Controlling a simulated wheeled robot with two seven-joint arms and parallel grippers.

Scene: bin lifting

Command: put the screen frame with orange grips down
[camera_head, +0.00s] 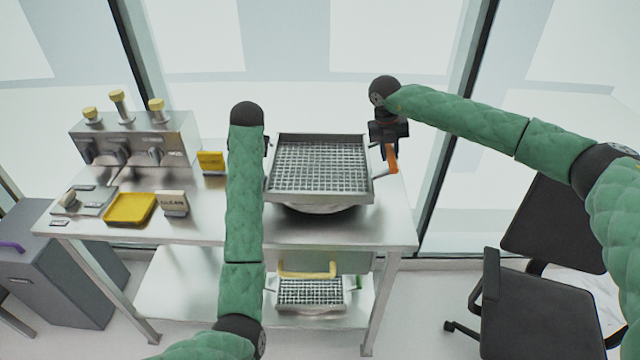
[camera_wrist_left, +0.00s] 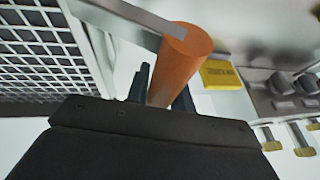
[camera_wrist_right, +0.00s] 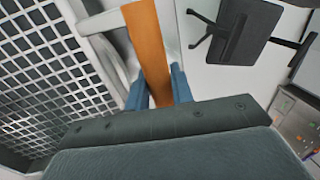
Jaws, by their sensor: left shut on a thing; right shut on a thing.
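The screen frame (camera_head: 320,198) is a grey metal tray with a wire mesh, roughly level over a round metal base (camera_head: 320,209) at the right of the steel table. I cannot tell whether it touches the base. My right gripper (camera_head: 388,150) is shut on the orange grip (camera_head: 391,160) on the frame's right side; that grip also fills the right wrist view (camera_wrist_right: 147,40). My left gripper (camera_wrist_left: 160,92) is shut on the other orange grip (camera_wrist_left: 180,60), seen in the left wrist view. In the head view my left arm hides most of that side.
The steel table (camera_head: 350,230) also holds a yellow tray (camera_head: 130,208), small signs and a tap unit (camera_head: 135,145) at left. A second mesh screen (camera_head: 310,292) with a yellow handle sits on the lower shelf. A black chair (camera_head: 540,300) stands at right.

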